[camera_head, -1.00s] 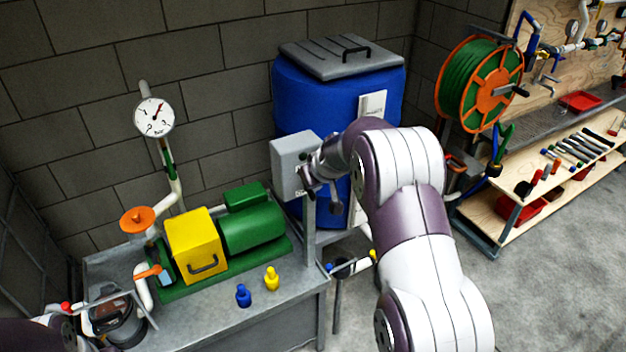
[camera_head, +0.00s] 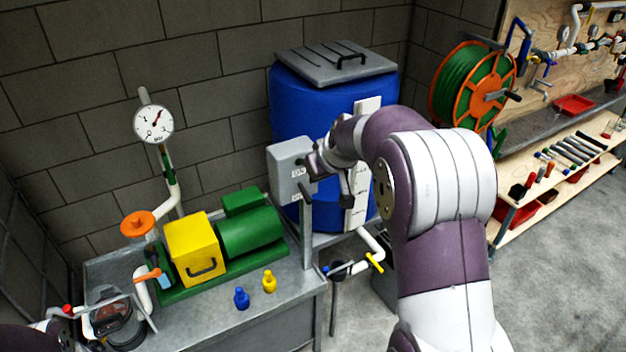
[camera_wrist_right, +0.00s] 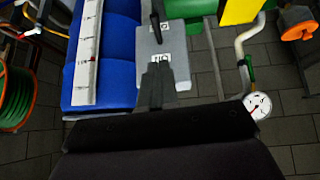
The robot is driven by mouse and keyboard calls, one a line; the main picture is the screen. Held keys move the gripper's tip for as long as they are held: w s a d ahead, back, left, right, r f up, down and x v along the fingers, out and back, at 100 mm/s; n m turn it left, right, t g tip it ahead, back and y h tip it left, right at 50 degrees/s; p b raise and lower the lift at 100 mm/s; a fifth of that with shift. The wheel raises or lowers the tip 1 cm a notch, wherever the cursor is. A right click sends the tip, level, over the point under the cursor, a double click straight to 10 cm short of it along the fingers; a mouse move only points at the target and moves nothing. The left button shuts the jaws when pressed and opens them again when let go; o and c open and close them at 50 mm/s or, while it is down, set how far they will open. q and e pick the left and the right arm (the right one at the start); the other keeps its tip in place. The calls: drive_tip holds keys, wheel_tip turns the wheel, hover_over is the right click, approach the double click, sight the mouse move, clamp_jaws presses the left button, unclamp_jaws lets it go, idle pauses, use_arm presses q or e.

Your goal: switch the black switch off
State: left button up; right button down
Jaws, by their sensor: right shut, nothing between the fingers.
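The grey switch box (camera_head: 290,168) stands on a post at the right end of the metal bench. It also shows in the right wrist view (camera_wrist_right: 172,75), with two white labels on its face. A small dark part by the upper label (camera_wrist_right: 155,22) looks like the black switch; its position is unclear. My right gripper (camera_head: 314,168) is at the right side of the box face and hides part of it. In the wrist view its fingers (camera_wrist_right: 157,75) are together, empty, over the lower label. My left gripper (camera_head: 72,335) is at the lower left, mostly cut off.
A blue barrel (camera_head: 310,95) with a grey lid stands behind the box. A green and yellow pump (camera_head: 195,250), a pressure gauge (camera_head: 153,124) and blue and yellow fittings (camera_head: 242,298) are on the bench. An orange hose reel (camera_head: 475,85) hangs at right.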

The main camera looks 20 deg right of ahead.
drive_tip(key=v, duration=0.2)
drive_tip(key=shift+s, duration=0.35)
drive_tip(key=shift+s+r, duration=0.1)
drive_tip(key=s+a+f+g, duration=0.2)
drive_tip(key=s+a+f, duration=0.1)
drive_tip(key=s, duration=0.4)
drive_tip(key=s+a+f+g, duration=0.2)
drive_tip(key=s+a+f, duration=0.2)
drive_tip(key=s, duration=0.4)
drive_tip(key=s+a+f+g, duration=0.2)
drive_tip(key=s+a+f, duration=0.2)
drive_tip(key=s, duration=0.3)
drive_tip(key=shift+s+f, duration=0.2)
drive_tip(key=shift+f, duration=0.7)
drive_tip(key=shift+a, duration=0.15)
